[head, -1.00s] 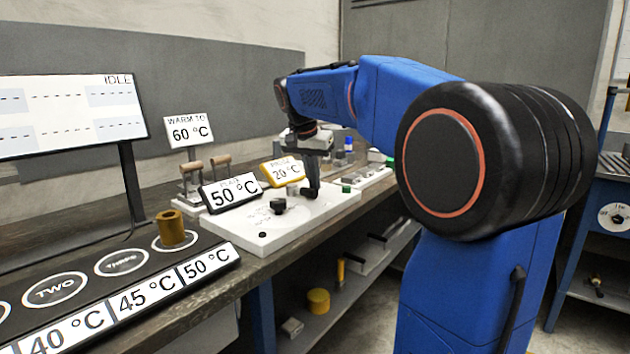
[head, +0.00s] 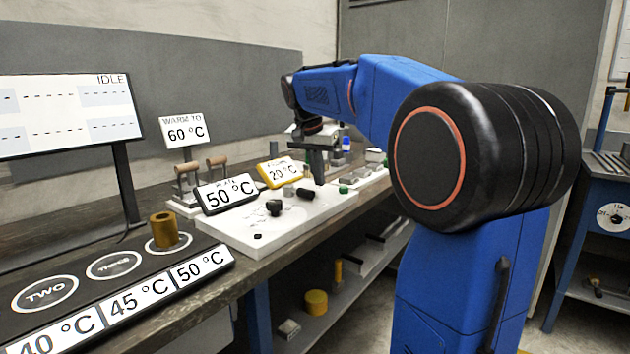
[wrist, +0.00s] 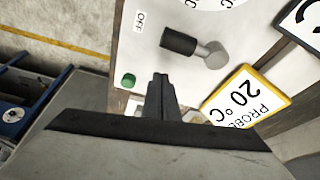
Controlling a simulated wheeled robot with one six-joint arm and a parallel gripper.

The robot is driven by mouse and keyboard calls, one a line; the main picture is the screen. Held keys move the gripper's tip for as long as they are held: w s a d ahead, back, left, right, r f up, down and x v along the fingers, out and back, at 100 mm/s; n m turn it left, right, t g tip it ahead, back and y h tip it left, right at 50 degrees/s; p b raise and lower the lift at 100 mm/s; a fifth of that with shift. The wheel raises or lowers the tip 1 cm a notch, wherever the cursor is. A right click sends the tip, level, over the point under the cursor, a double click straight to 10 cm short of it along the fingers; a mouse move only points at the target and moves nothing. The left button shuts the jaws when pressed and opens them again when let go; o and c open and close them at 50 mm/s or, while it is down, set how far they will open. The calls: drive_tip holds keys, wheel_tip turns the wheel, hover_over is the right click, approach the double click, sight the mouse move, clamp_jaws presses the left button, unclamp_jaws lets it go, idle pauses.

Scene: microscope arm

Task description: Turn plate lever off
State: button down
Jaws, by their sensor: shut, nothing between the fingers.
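The lever has a black grip (wrist: 180,42) and a grey hub (wrist: 213,54) on a white panel. In the wrist view its grip points toward the OFF label (wrist: 140,20). In the head view the black grip (head: 305,193) shows on the white board, below the yellow probe display. My gripper (wrist: 160,82) is shut and empty, with its tips beside the grip and a visible gap between them. In the head view my gripper (head: 319,182) hangs just right of the lever. Its exact height above the board is hard to tell.
The plate display (head: 227,193) reads 50 °C and the probe display (head: 283,171) reads 20 °C. A dark knob (head: 274,207) stands on the board's near part. A green button (wrist: 128,80) lies close left of my fingertips. A brass cylinder (head: 164,230) stands at front left.

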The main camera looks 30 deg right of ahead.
drive_tip(key=v, duration=1)
drive_tip(key=shift+w, duration=0.4)
